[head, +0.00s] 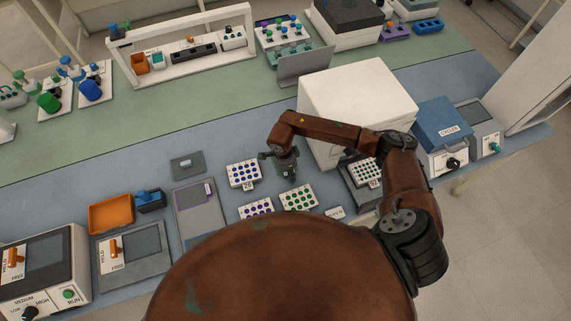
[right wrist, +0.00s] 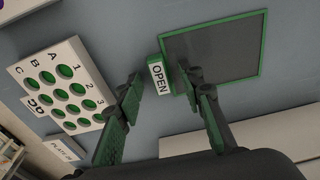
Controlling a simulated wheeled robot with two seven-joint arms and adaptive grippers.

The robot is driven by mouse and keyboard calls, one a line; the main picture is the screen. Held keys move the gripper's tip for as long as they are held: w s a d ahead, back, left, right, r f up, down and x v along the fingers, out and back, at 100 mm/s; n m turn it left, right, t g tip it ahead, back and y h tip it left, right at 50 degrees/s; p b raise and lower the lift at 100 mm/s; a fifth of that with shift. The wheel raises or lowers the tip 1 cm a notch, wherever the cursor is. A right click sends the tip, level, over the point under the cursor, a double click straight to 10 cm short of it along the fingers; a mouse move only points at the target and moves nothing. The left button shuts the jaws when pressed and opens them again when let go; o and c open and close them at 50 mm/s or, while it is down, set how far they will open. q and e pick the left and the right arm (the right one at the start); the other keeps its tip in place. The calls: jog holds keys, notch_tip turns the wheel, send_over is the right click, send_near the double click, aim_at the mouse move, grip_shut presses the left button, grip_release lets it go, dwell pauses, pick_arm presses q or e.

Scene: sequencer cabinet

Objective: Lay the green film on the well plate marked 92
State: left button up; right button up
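The green film, a dark sheet with a green frame (right wrist: 215,48), shows in the right wrist view with an OPEN tab (right wrist: 158,78) at its edge. My right gripper (right wrist: 163,88) is open, with its fingertips either side of the tab; I see no clear grip on it. In the head view the right gripper (head: 286,172) hangs beside the white box, and I cannot make out the film there. A well plate (head: 367,172) by the cycler, on a dark block, has a small label that seems to read 92. My left gripper is out of view.
A green-welled plate (head: 299,197), also in the right wrist view (right wrist: 65,85), stands near the right gripper. Blue-welled (head: 242,173) and purple-welled (head: 256,209) plates lie left of it. The large white box (head: 355,100) stands right. An orange tray (head: 111,214) is farther left.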

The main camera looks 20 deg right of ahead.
jog(key=c, duration=0.9)
jog(key=shift+r, duration=0.1)
